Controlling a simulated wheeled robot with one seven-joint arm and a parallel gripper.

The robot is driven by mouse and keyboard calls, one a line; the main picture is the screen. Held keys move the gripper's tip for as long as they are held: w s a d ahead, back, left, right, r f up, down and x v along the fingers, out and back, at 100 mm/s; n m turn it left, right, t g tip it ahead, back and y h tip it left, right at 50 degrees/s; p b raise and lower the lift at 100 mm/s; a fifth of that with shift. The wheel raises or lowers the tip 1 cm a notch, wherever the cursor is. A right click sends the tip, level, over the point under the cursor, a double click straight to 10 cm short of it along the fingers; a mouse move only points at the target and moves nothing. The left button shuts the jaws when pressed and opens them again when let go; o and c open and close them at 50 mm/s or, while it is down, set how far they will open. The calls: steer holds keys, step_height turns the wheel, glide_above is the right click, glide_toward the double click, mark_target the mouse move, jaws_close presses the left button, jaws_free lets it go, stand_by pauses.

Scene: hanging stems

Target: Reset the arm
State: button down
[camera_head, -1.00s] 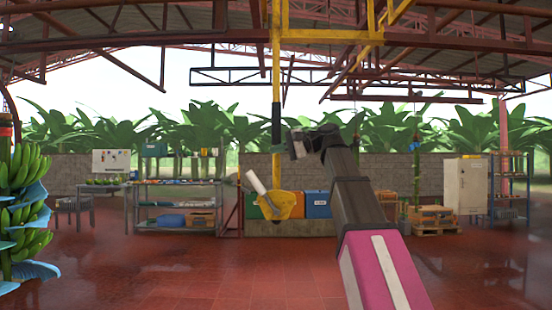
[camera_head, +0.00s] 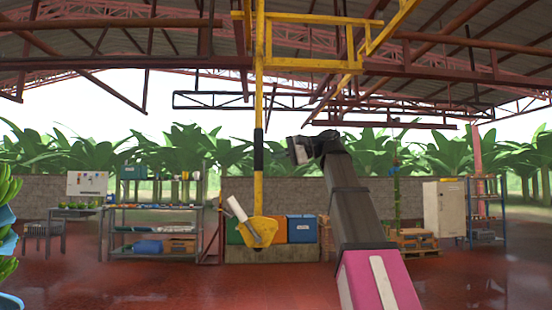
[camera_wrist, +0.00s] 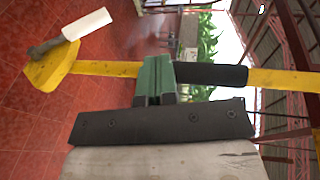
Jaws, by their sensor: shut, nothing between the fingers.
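My gripper (camera_head: 299,150) is at the end of my raised arm, in the middle of the head view. In the wrist view its green fingers (camera_wrist: 155,80) are together with nothing between them. Behind them in that view runs a yellow post with a black sleeve (camera_wrist: 210,74). The same yellow post (camera_head: 259,95) stands just left of my gripper in the head view. I cannot tell the exact gap between gripper and post.
A yellow holder (camera_head: 258,232) with a white handle sits low on the post. Bins (camera_head: 301,228), a shelf (camera_head: 155,205) and a white cabinet (camera_head: 444,209) stand along the back. A banana bunch (camera_head: 8,215) hangs at the left edge. The red floor (camera_head: 190,285) in front is clear.

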steer(key=w+d+f+m+h, duration=0.1)
steer(key=w+f+h, duration=0.15)
steer(key=f, duration=1.25)
steer(key=w+d+f+m+t+h, duration=0.15)
steer(key=w+f, duration=0.25)
steer(key=f, duration=1.1)
steer(key=w+d+f+h, duration=0.1)
steer(key=w+f+h, duration=0.25)
steer(key=f, duration=1.05)
steer(key=s+d+f+n+g+h, duration=0.1)
steer(key=s+d+f+h, duration=0.15)
steer(key=f, duration=0.95)
steer(key=s+d+f+g+h, duration=0.1)
steer(key=s+f, duration=0.3)
steer(key=f, duration=0.8)
steer(key=s+d+f+n+g+h, duration=0.2)
steer(key=s+d+f+n+h, duration=0.1)
steer(key=s+f, duration=0.9)
step_height(320, 180, down, 5)
steer(key=shift+d+h, duration=0.6)
steer(key=shift+d, duration=0.05)
steer(key=shift+a+g, duration=0.15)
steer(key=shift+g, duration=0.1)
